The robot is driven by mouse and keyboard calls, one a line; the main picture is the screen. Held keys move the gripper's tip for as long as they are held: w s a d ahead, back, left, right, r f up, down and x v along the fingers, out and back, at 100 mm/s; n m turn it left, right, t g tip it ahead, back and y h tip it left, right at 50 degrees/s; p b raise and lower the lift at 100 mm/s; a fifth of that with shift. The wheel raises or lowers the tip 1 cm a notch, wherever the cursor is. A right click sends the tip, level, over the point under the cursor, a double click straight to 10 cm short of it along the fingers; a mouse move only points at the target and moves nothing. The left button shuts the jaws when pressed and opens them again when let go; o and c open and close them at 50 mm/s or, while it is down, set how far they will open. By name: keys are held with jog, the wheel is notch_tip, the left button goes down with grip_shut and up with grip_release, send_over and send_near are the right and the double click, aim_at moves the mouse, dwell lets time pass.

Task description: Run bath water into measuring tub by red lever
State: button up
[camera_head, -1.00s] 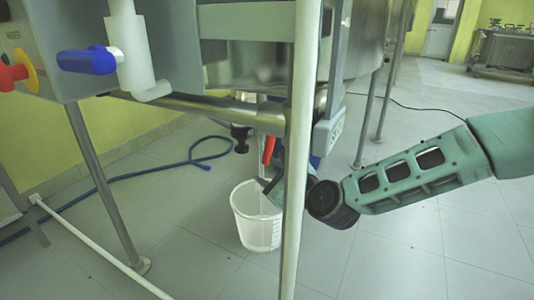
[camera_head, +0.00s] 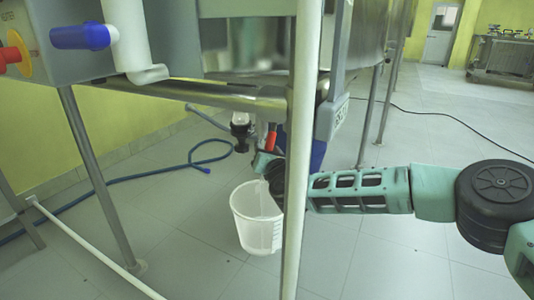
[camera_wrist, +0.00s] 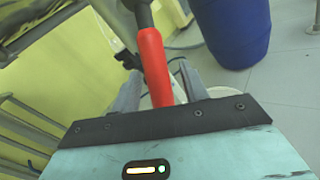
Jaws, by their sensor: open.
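The red lever (camera_head: 271,138) hangs under the steel bath frame in the head view. In the wrist view the red lever (camera_wrist: 154,65) runs down between the two fingers of my gripper (camera_wrist: 157,85). The fingers are apart, one on each side of the lever; I cannot tell whether either touches it. In the head view my gripper (camera_head: 262,162) is partly hidden by the white post and my own arm. The white measuring tub (camera_head: 257,232) stands on the floor below the lever. It looks empty, and its rim also shows behind the gripper in the wrist view.
A pale upright post (camera_head: 296,150) stands in front of my wrist. A blue barrel (camera_wrist: 235,32) stands beyond the lever. A blue hose (camera_head: 135,178) lies on the floor at left. A blue-handled valve (camera_head: 82,37) is at upper left. The floor at right is open.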

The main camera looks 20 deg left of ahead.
jog(key=shift+w+a, duration=0.45)
jog(key=shift+w, duration=0.1)
grip_shut()
jog(key=shift+r, duration=0.1)
